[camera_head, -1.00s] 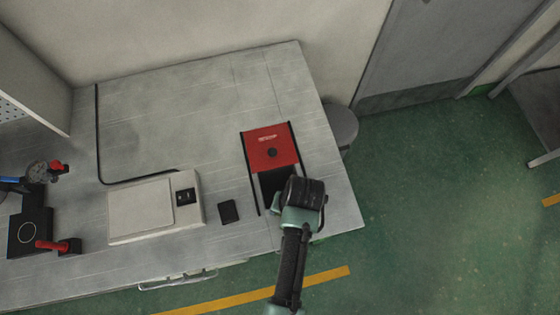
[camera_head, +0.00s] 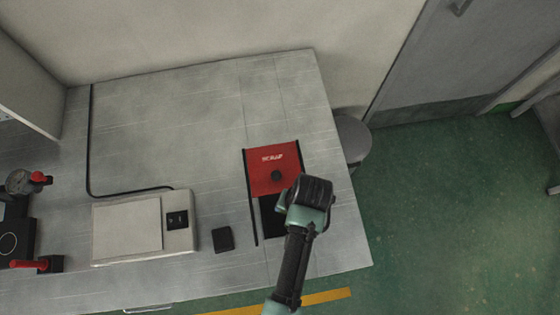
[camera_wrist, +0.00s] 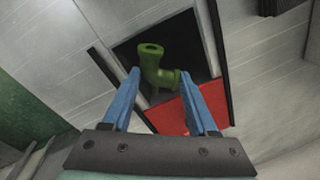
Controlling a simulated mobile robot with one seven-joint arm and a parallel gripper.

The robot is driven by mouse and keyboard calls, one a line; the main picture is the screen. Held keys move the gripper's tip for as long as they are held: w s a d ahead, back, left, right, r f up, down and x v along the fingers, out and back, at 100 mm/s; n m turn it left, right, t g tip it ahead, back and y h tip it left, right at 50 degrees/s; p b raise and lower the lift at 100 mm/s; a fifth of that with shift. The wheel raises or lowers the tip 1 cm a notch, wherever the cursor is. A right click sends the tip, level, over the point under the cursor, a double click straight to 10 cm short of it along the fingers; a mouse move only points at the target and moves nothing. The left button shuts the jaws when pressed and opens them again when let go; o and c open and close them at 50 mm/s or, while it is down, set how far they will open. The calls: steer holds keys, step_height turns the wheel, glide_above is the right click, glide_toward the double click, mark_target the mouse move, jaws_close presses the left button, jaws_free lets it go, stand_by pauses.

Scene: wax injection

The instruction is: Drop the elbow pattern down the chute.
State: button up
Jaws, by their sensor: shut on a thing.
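The green elbow pattern (camera_wrist: 152,62) is between the two blue fingers of my gripper (camera_wrist: 159,73), which is shut on it. Its round flanged end faces the wrist camera. Behind it in the wrist view is the dark opening of the chute (camera_wrist: 184,38). In the head view my wrist is above the right side of that opening (camera_head: 270,217), hiding part of it. The fingers and the elbow are hidden there. The chute's red plate (camera_head: 265,182) with a black knob lies beyond the opening and also shows in the wrist view (camera_wrist: 172,116).
Black rails (camera_head: 251,205) flank the chute on the grey bench (camera_head: 165,112). A small black block (camera_head: 222,239) and a pale flat device (camera_head: 128,230) stand to the left. Red-handled tools (camera_head: 38,265) are at far left. A grey round bin (camera_head: 353,138) stands past the bench's right edge.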

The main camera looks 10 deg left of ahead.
steer(key=shift+f+b, duration=0.35)
steer(key=shift+f, duration=0.35)
steer(key=shift+r, duration=0.1)
steer(key=o, duration=1.4)
step_height(320, 180, up, 13)
steer(key=d, duration=0.1)
steer(key=shift+s+d, duration=0.15)
steer(key=shift+d, duration=0.15)
